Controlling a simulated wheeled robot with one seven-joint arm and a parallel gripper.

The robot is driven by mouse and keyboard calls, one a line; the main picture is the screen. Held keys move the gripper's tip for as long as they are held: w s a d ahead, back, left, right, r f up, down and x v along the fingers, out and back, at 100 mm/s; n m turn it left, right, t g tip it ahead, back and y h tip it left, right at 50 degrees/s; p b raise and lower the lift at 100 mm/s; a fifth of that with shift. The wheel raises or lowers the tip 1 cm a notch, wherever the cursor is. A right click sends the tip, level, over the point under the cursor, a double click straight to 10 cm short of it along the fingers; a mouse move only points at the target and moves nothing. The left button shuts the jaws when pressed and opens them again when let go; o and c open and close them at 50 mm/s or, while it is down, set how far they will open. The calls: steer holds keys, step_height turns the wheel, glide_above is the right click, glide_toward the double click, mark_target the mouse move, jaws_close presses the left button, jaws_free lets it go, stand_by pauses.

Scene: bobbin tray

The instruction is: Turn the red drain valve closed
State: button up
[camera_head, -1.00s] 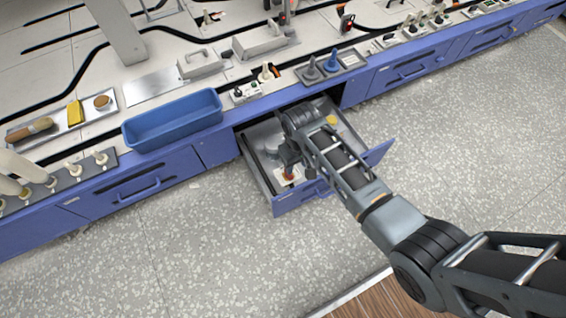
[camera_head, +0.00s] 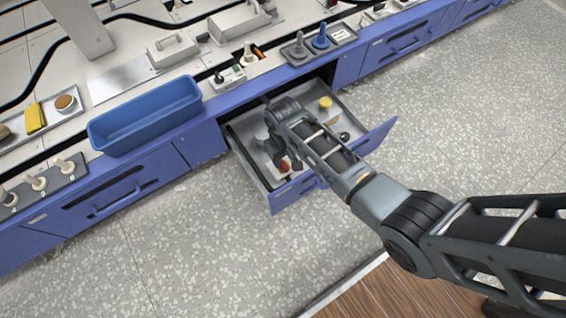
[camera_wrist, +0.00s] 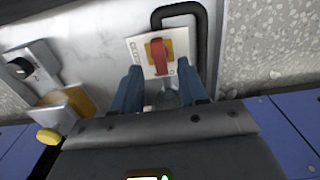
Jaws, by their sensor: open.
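The red drain valve handle (camera_wrist: 160,56) sits on a yellow base on a white labelled plate (camera_wrist: 138,48) inside the open drawer. In the head view the red valve (camera_head: 284,165) shows near the drawer's front left, partly hidden by my arm. My gripper (camera_wrist: 158,84) is open, its two blue-grey fingers pointing at the plate. The handle's lower end lies between the fingertips in the wrist picture, with a gap on both sides. I cannot tell whether they are level with it in depth. In the head view my gripper (camera_head: 277,152) reaches down into the drawer.
The open drawer (camera_head: 352,109) has walls around my gripper. A yellow round piece (camera_head: 326,102) lies in it. A black bent bar (camera_wrist: 203,30) stands close beside the valve plate. A blue bin (camera_head: 146,118) stands on the bench to the left.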

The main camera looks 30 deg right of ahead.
mark_target(283, 164)
steer(key=shift+f+b, duration=0.65)
steer(key=shift+f, duration=1.05)
